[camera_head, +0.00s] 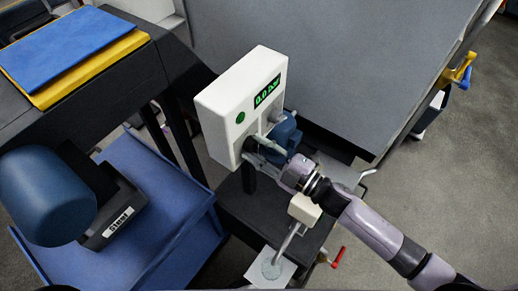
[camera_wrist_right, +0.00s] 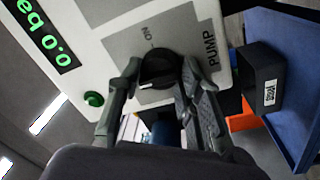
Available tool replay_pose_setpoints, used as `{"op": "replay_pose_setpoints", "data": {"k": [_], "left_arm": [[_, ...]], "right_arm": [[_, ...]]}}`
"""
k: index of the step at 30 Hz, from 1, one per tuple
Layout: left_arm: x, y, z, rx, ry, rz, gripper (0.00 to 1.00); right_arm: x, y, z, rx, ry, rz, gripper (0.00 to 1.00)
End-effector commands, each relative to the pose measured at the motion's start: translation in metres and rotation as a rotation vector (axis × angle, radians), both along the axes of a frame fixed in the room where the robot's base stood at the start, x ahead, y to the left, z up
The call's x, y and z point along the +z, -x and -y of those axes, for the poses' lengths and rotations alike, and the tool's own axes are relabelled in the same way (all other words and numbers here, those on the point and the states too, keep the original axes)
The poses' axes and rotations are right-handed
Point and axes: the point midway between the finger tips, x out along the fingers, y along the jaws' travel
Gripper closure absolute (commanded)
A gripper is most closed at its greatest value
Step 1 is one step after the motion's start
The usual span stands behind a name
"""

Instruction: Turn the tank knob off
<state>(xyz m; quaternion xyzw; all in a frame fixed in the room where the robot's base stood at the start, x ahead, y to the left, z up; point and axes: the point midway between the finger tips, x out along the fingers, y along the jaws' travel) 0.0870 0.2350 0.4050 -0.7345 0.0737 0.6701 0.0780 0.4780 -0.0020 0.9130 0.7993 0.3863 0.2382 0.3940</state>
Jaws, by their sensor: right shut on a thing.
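The white control box (camera_head: 215,112) stands on a post in the middle of the head view. Its display (camera_head: 267,90) reads 0.0 bar in green. In the right wrist view its panel (camera_wrist_right: 118,48) carries the words ON and PUMP and a round black knob (camera_wrist_right: 160,66). A pale mark shows at the knob's lower edge. My right gripper (camera_wrist_right: 160,82) has one finger on each side of the knob and is shut on it. In the head view the right gripper (camera_head: 270,148) is against the box face and hides the knob. My left gripper is not in view.
A green button (camera_wrist_right: 94,99) sits on the panel beside the knob. A black bin (camera_head: 122,212) labelled Steel is on a blue cart (camera_head: 165,245). A red-handled valve (camera_head: 337,257) is below my right arm.

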Motion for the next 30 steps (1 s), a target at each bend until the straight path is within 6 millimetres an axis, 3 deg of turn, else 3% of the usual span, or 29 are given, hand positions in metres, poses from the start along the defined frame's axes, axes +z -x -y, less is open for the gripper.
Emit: {"op": "replay_pose_setpoints", "data": {"k": [19,20,28,30], "left_arm": [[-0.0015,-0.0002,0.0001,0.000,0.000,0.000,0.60],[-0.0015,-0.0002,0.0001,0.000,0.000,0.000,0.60],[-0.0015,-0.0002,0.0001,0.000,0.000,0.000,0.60],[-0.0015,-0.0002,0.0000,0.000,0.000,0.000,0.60]], "right_arm": [[-0.0016,0.0004,0.0002,0.000,0.031,0.036,0.95],[-0.0016,0.0004,0.0002,0.000,0.031,0.036,0.65],[-0.0009,0.0002,0.0001,0.000,0.028,0.036,0.47],[-0.0007,0.0002,0.0001,0.000,0.028,0.036,0.47]]}}
